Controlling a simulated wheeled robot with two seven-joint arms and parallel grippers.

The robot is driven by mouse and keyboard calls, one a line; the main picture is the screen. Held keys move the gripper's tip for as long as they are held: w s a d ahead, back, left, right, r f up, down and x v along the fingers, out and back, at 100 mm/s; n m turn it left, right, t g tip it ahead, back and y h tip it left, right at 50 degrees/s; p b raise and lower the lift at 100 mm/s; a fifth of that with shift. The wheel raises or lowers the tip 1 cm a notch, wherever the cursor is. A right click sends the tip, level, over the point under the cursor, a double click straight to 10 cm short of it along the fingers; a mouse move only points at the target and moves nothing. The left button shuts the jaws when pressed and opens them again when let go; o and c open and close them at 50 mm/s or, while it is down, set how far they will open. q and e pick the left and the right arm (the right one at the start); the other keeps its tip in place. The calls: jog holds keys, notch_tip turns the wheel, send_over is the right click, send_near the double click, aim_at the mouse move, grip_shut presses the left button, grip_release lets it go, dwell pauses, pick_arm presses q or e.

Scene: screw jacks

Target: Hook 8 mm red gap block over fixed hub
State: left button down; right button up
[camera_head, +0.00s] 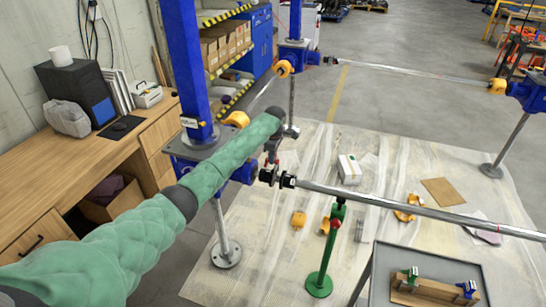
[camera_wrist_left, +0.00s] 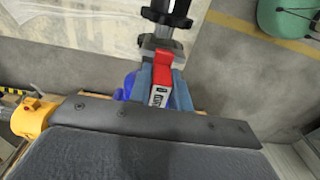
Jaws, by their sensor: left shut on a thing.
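The red gap block (camera_wrist_left: 161,68) has a white label with dark print on its near face. In the wrist view it sits between the two blue-grey fingers of my left gripper (camera_wrist_left: 163,90), which is shut on it. Just beyond the block are a grey metal piece and black ringed hub parts (camera_wrist_left: 166,18) on a shaft. Whether the block touches them I cannot tell. In the head view my left gripper (camera_head: 272,156) is above the black hub (camera_head: 267,177) at the left end of the long steel bar (camera_head: 400,204). The block is mostly hidden there. My right gripper is out of view.
Blue posts with yellow-orange fittings (camera_head: 237,119) stand close around my left arm. A green screw jack (camera_head: 321,270) stands on the sheeted floor below the bar. A grey tray table (camera_head: 428,258) holds a wooden block with small tools. A wooden desk (camera_head: 90,170) is at left.

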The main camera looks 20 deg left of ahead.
aim_at(272, 171)
pick_arm(q)
jog(key=shift+f, duration=0.6)
jog(key=shift+f, duration=1.1)
jog(key=shift+f, duration=0.25)
jog(key=shift+a, duration=0.15)
dwell(1.0)
jog(key=shift+f+p, duration=0.25)
jog(key=shift+p, duration=0.15)
dwell(0.5)
jog(key=c, duration=1.2)
grip_release()
